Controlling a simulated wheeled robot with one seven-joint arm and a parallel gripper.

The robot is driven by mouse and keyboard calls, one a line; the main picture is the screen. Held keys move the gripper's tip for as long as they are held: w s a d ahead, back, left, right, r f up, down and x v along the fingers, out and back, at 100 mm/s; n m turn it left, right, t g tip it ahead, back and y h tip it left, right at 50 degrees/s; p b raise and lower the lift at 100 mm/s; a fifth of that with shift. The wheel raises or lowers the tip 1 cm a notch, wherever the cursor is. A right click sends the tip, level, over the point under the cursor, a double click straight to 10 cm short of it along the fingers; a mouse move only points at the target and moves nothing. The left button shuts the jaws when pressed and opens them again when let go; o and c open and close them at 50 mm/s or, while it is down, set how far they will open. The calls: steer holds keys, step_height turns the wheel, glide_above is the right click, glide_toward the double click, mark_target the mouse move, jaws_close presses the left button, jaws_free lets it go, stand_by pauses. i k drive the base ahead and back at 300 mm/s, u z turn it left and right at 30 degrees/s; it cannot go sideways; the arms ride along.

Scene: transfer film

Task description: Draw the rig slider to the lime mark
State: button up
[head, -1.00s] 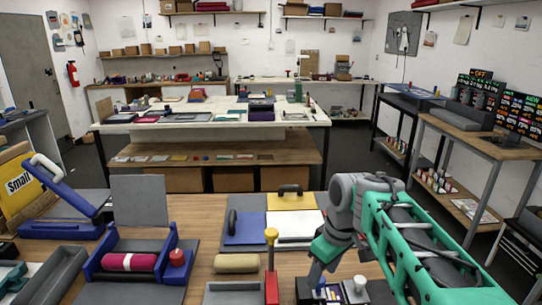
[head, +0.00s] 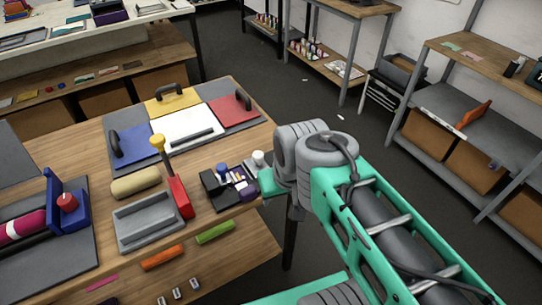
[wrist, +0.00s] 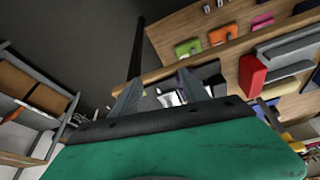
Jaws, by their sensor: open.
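My gripper (wrist: 158,92) is open and empty in the wrist view, its two grey fingers apart. In the head view it is mostly hidden behind my arm, by the table's right edge. No rig slider can be told for certain. A blue frame (head: 56,190) with a red knob (head: 67,202) and a crimson roller (head: 22,226) stands at left. A red upright piece (head: 180,197) with a yellow knob (head: 157,141) stands by a grey tray (head: 150,235). A lime-green piece (head: 215,232) lies on the lower shelf; whether it is the mark is unclear.
A black holder (head: 214,190) with small bottles sits close left of my gripper. A tan roll (head: 136,183) and blue, yellow, white and red pads with handles are farther back. An orange piece (head: 162,257) lies on the shelf below. Open floor lies right of the table.

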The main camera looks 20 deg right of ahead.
mark_target(255, 164)
steer(key=u, duration=1.95)
steer(key=k, duration=1)
steer(key=z, duration=0.3)
steer(key=i, duration=0.5)
steer(key=z, duration=0.05)
